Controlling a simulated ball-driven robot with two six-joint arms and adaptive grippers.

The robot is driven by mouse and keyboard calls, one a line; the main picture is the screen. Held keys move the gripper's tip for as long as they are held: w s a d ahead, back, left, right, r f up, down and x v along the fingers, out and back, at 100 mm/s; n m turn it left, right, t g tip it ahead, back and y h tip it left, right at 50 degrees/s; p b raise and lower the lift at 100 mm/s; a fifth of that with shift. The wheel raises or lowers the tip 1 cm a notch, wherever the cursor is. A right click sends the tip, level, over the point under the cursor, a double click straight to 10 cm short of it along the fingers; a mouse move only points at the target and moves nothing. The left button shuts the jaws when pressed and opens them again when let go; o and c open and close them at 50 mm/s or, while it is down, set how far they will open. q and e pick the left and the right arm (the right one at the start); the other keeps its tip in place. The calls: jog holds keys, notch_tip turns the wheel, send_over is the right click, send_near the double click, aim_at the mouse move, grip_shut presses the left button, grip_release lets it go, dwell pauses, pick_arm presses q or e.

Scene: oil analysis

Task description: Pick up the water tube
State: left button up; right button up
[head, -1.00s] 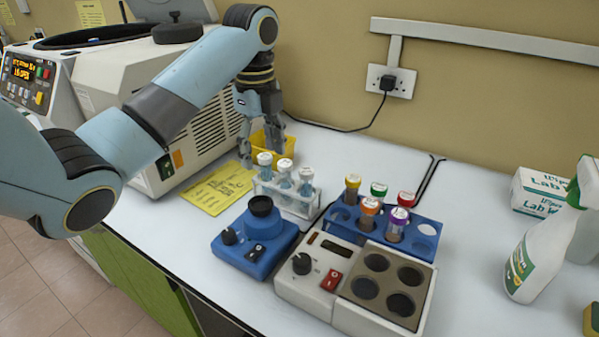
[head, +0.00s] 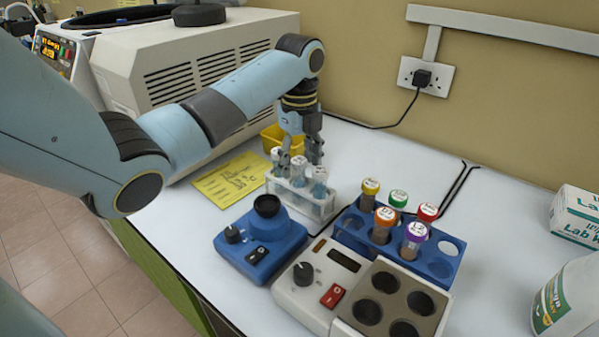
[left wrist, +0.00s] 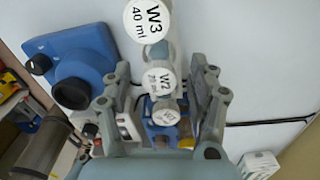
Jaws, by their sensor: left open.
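The white rack (head: 312,208) holds three water tubes with white caps. In the head view these are the left tube (head: 276,160), the middle tube (head: 298,166) and the right tube (head: 319,180). In the left wrist view caps marked W3 (left wrist: 147,18) and W2 (left wrist: 157,80) show, with a third cap (left wrist: 165,111) whose label is hard to read. My right gripper is not in view.
A blue mixer (head: 262,240) stands in front of the rack. A blue rack (head: 350,240) of colour-capped tubes and a white heater block (head: 300,302) stand to the right. A yellow bin (head: 270,140) is behind, a yellow sheet (head: 230,180) left, a large white machine (head: 130,85) far left.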

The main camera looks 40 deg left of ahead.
pick_arm(q)
notch_tip(320, 180, down, 2)
jog(key=shift+f, duration=0.1)
jog(key=shift+c, duration=0.3)
jog(key=c, duration=1.1)
